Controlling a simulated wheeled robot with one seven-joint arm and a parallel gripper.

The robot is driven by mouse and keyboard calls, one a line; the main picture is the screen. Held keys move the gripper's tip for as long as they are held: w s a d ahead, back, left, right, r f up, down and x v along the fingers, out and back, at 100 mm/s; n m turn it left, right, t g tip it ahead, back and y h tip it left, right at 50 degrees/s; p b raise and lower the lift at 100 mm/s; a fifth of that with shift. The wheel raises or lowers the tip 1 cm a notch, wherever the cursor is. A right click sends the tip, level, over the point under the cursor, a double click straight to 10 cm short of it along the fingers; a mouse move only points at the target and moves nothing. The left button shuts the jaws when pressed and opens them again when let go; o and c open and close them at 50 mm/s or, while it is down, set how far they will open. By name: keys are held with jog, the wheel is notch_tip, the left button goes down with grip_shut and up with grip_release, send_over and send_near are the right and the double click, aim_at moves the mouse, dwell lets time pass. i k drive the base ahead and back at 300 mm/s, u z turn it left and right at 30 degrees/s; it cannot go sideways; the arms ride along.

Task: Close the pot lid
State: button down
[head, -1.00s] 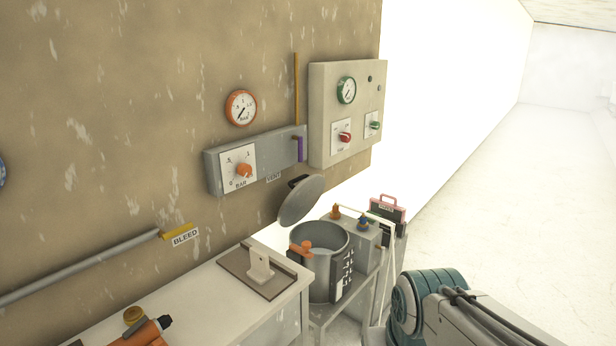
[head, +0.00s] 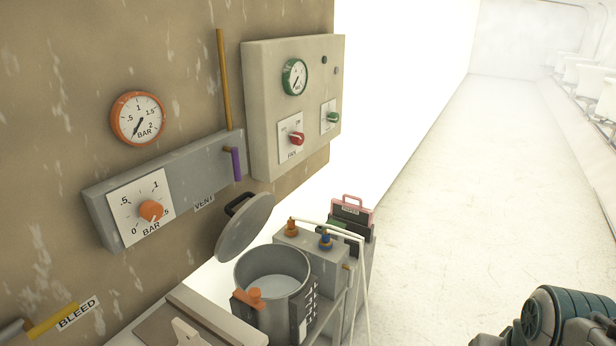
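The pot (head: 272,300) is a grey metal cylinder with an open top and a pale content inside. Its round grey lid (head: 245,228) stands raised and tilted at the pot's back left, with a dark handle (head: 238,204) on its upper side. An orange clamp or knob (head: 254,295) sits at the pot's front left rim. Part of my arm shows at the bottom right, to the right of the pot and apart from it. My gripper is out of view.
A grey box with orange and blue fittings (head: 311,251) and a pale hose stands right of the pot. A white table (head: 205,312) is at its left. The wall carries a vent panel (head: 170,190) and a control box (head: 262,110). The floor at right is clear.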

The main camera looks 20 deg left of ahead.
aim_at(244, 225)
jog(key=u, duration=0.05)
jog(key=i, duration=0.7)
jog(key=u, duration=0.9)
jog(key=i, duration=0.55)
jog(key=u, duration=0.55)
